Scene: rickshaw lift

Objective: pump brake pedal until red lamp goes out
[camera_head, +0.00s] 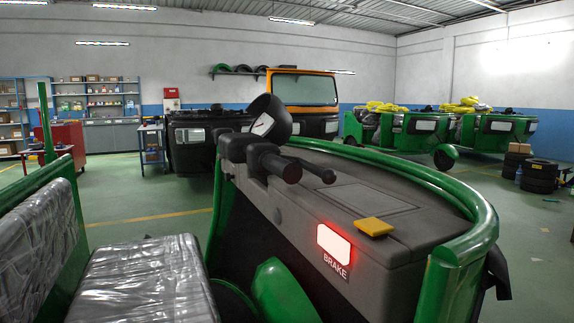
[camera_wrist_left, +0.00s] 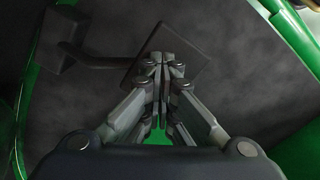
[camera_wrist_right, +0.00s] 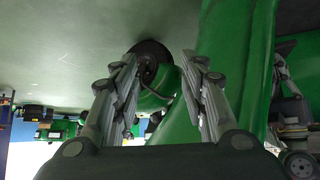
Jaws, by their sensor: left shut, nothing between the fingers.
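The brake lamp (camera_head: 334,243) on the dashboard front glows red with a bright pale centre, above the word BRAKE. In the left wrist view a dark, square pedal plate (camera_wrist_left: 192,58) sits on a bent rod (camera_wrist_left: 90,60) that runs to a dark block (camera_wrist_left: 61,40) at upper left. My left gripper (camera_wrist_left: 162,60) is shut and empty, its fingertips overlapping the plate in the picture; I cannot tell whether they touch it. My right gripper (camera_wrist_right: 165,62) is open and empty, next to a green curved body part (camera_wrist_right: 225,60). Neither gripper shows in the head view.
The plastic-wrapped seat (camera_head: 145,280) fills the lower left. Other vehicles stand behind.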

